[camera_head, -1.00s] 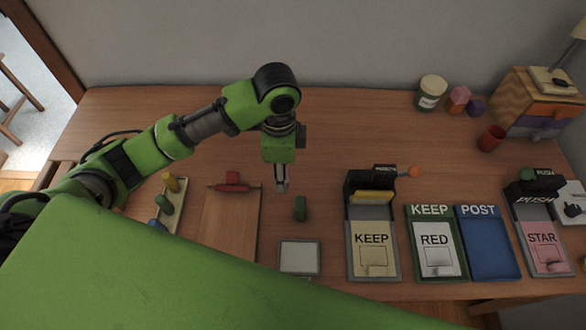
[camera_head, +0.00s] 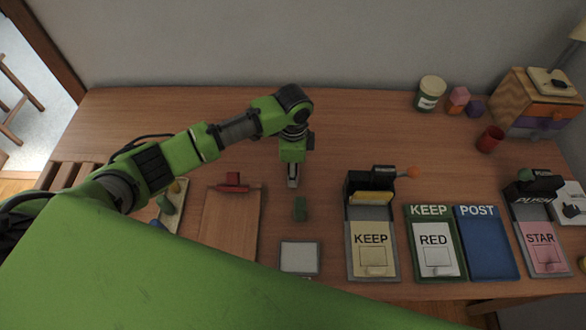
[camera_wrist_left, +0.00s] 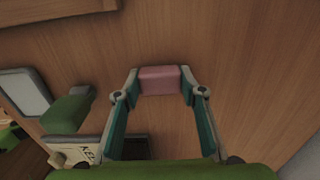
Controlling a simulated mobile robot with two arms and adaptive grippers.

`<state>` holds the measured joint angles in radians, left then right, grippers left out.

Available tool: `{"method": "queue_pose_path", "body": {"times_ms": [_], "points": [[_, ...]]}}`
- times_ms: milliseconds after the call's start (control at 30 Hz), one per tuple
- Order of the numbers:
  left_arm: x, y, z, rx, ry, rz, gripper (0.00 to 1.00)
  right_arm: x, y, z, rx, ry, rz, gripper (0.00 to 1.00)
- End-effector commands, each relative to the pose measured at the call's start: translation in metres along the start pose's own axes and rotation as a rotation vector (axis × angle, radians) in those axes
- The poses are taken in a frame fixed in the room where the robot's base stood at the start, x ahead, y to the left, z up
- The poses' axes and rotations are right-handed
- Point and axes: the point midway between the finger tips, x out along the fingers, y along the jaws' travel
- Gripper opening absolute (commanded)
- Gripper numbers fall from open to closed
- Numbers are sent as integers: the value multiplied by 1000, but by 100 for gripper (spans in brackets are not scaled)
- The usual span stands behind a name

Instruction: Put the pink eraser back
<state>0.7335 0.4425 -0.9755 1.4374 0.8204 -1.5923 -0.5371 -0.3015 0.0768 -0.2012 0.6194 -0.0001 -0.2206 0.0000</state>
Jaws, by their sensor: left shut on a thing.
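The pink eraser (camera_wrist_left: 160,80) is a small block between my left fingertips in the left wrist view, with bare wood behind it. My left gripper (camera_wrist_left: 160,86) is shut on it. In the head view my left gripper (camera_head: 293,183) points down over the middle of the desk, just behind a small green block (camera_head: 300,209); the eraser cannot be made out clearly there. I cannot tell its exact height above the wood. The green block also shows in the left wrist view (camera_wrist_left: 68,110), left of the fingers. My right gripper is not in view.
A pale square pad (camera_head: 299,258) lies in front of the green block. A wooden board (camera_head: 230,230) with a red piece (camera_head: 233,183) lies left. A KEEP stamper (camera_head: 372,250), a KEEP tray (camera_head: 408,255) and a blue POST tray (camera_head: 487,250) stand right. The desk behind the gripper is clear.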

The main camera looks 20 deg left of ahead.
Motion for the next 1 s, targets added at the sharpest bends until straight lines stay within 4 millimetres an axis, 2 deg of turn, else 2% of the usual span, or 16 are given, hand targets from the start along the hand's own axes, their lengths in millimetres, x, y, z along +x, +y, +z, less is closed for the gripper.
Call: {"method": "queue_pose_path", "body": {"times_ms": [300,333,400,767,867,1000], "points": [[3,0,0,0,0,1,6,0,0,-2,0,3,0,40],[4,0,0,0,0,1,40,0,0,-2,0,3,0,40],[3,0,0,0,0,1,54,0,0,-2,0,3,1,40],[1,0,0,0,0,0,54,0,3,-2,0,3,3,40],[-7,0,0,-1,1,0,54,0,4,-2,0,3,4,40],[-33,-1,-1,1,2,-3,54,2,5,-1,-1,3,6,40]]}}
